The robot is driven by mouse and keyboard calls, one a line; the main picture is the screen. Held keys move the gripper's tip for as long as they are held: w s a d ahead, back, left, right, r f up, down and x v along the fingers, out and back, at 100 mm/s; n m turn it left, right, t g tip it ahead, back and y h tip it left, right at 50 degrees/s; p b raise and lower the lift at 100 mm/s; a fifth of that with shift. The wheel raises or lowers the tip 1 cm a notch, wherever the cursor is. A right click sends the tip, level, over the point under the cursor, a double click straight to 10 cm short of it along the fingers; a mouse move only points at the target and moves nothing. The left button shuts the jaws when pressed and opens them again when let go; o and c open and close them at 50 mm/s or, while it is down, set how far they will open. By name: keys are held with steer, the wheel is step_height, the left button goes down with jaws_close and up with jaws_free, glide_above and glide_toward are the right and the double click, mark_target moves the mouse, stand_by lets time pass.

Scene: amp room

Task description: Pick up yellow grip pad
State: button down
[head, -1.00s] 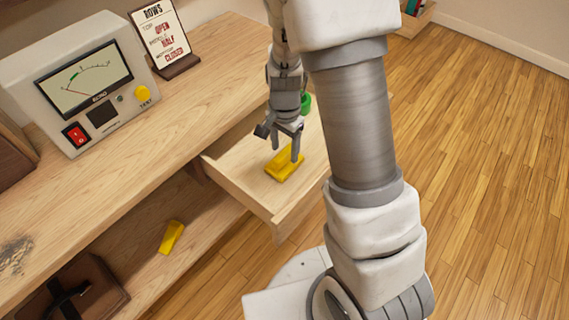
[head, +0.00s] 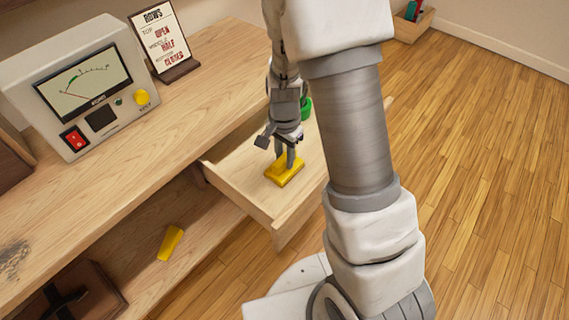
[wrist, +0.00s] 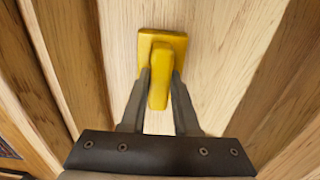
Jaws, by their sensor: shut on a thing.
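A yellow grip pad (head: 285,172) lies in the open wooden drawer (head: 250,196). It has a flat base with a raised handle, seen in the wrist view (wrist: 158,74). My gripper (head: 287,164) points down into the drawer, its two fingers (wrist: 159,92) closed on either side of the pad's raised handle. The pad still appears to rest on the drawer floor. A second yellow piece (head: 171,242) lies on the lower shelf, away from my gripper.
A green object (head: 306,107) sits behind my gripper at the drawer. A meter box (head: 85,90) and a sign (head: 164,42) stand on the bench top (head: 150,125). A dark case (head: 75,296) sits on the lower shelf. Open floor lies to the right.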

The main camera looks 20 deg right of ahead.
mark_target(284, 157)
step_height(284, 157, up, 10)
steer(key=p, duration=0.4)
steer(key=c, duration=1.2)
jaws_free()
steer(key=shift+r, duration=0.1)
jaws_close()
